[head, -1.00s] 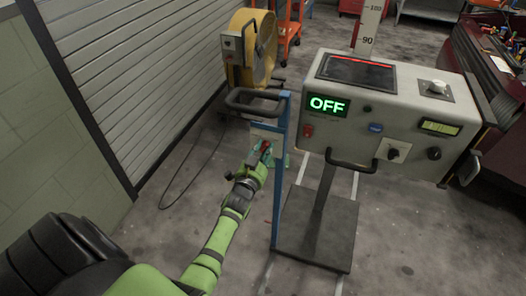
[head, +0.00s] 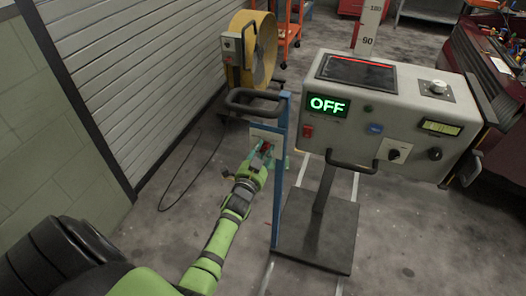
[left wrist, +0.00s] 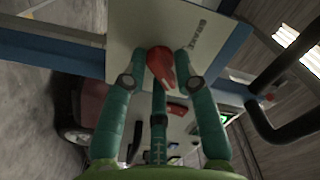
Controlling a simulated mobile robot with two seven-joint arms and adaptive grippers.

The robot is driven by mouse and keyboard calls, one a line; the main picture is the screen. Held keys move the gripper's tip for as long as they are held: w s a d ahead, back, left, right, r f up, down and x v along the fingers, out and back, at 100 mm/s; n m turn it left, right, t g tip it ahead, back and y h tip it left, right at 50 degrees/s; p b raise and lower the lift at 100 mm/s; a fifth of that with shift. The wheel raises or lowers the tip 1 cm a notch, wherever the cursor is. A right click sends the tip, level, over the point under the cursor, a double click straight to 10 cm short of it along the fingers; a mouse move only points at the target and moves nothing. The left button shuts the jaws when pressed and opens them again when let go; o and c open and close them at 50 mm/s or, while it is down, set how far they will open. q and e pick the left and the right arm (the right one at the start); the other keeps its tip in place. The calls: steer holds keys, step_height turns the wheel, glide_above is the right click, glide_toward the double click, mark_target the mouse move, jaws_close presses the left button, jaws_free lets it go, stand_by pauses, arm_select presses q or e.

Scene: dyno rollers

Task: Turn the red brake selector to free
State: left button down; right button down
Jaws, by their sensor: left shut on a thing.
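The red brake selector (left wrist: 160,66) is mounted on a pale plate (left wrist: 122,22) lettered "BRAKE" in the left wrist view. In the head view the plate (head: 262,132) sits on the blue post, and a bit of the red selector (head: 266,146) shows there. My left gripper (left wrist: 162,72), with green fingers, is shut on the selector, its fingers on both sides of it. In the head view my left gripper (head: 268,152) reaches the plate from the front. The positions marked around the selector cannot be read. My right gripper is not in view.
A yellow fan (head: 250,50) stands behind. A black cable (head: 175,185) lies on the floor at the left.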

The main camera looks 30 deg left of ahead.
arm_select(q)
steer(key=c, duration=1.1)
jaws_free()
steer(key=shift+d+f, duration=0.2)
steer(key=shift+f, duration=0.1)
steer(key=shift+c, duration=0.2)
steer(key=shift+r, duration=0.1)
steer(key=shift+a, duration=0.1)
steer(key=v, duration=1.2)
steer(key=shift+r, duration=0.1)
